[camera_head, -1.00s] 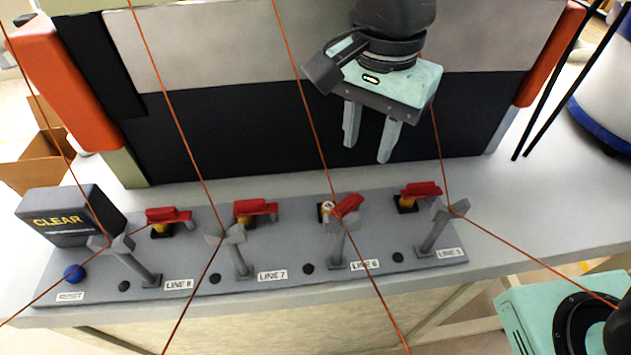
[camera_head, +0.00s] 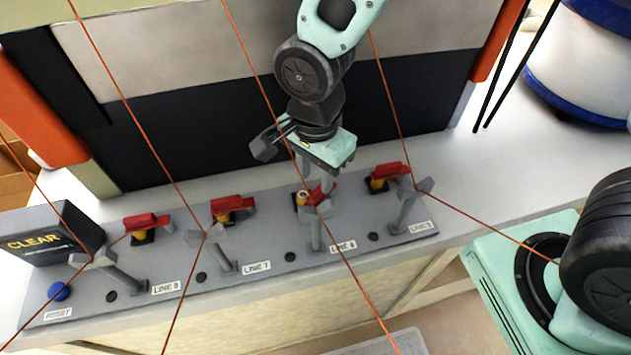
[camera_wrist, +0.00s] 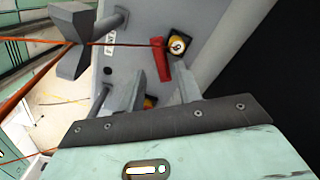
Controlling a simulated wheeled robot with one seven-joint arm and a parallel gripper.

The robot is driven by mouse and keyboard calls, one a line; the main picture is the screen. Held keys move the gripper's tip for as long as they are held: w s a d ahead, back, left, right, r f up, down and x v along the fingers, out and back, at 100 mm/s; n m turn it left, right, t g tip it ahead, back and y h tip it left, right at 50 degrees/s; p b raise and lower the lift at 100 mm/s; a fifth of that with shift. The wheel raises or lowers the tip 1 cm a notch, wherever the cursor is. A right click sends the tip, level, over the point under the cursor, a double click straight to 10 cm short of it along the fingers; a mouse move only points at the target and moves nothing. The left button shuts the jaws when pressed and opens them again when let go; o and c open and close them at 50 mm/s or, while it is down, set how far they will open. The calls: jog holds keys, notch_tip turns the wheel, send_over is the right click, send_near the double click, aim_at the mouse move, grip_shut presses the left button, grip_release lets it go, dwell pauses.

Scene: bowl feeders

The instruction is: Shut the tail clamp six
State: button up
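The line 6 clamp (camera_head: 301,199) has a yellow body with a pale round top uncovered. Its red lever (camera_head: 322,190) is swung off to the right, unlike the other levers, which lie over their clamps. My gripper (camera_head: 315,180) points down right at this lever, its fingers apart. In the wrist view the line 6 clamp (camera_wrist: 177,45) is beyond the fingers. The free end of its red lever (camera_wrist: 160,66) appears between the fingertips (camera_wrist: 160,78). I cannot tell whether they touch it. The fork post and the fingers partly hide the lever in the head view.
A grey fork post (camera_head: 317,226) carrying an orange cord stands in front of clamp six. The line 5 clamp (camera_head: 378,184) is close on the right, the line 7 clamp (camera_head: 220,215) on the left. A dark panel (camera_head: 190,140) rises behind.

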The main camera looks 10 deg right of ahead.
aim_at(315, 192)
jog(key=shift+f, duration=2.15)
grip_shut()
